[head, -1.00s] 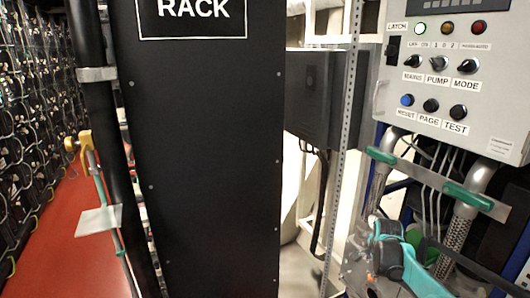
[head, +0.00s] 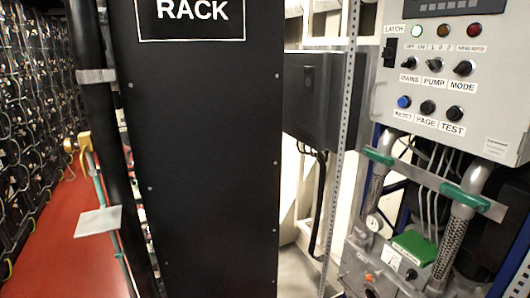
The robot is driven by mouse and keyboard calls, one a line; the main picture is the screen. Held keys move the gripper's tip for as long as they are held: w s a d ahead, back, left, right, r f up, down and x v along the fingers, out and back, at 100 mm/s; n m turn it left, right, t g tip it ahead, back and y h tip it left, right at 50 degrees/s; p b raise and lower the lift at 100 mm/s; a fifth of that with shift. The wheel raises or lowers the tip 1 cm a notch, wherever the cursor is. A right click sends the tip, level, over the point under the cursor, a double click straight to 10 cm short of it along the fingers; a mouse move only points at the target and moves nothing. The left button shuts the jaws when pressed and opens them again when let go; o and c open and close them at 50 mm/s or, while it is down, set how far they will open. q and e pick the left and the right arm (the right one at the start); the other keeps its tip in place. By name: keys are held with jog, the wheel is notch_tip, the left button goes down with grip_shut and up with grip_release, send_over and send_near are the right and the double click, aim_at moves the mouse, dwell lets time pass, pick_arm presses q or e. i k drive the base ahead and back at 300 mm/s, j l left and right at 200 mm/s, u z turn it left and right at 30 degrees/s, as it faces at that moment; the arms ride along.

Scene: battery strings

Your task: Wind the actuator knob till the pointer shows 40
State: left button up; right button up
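At the lower right stands a grey metal unit (head: 362,262) with a green labelled box (head: 415,247) on top. A small white label or scale plate (head: 410,258) with a dark mark sits just below the green box. I cannot read a pointer value on it. A small round white gauge (head: 373,222) stands at the unit's upper left. Small round fittings (head: 369,278) show on its front; I cannot tell which part is the actuator knob. Neither of my grippers is in view.
A grey control panel (head: 450,90) with knobs and lamps hangs above the unit. Braided hoses (head: 450,240) run down beside it. A perforated metal post (head: 342,150) and a tall black rack panel (head: 215,160) stand to the left. The red floor (head: 65,240) aisle is clear.

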aim_at(412, 274)
jog(key=z, duration=1.35)
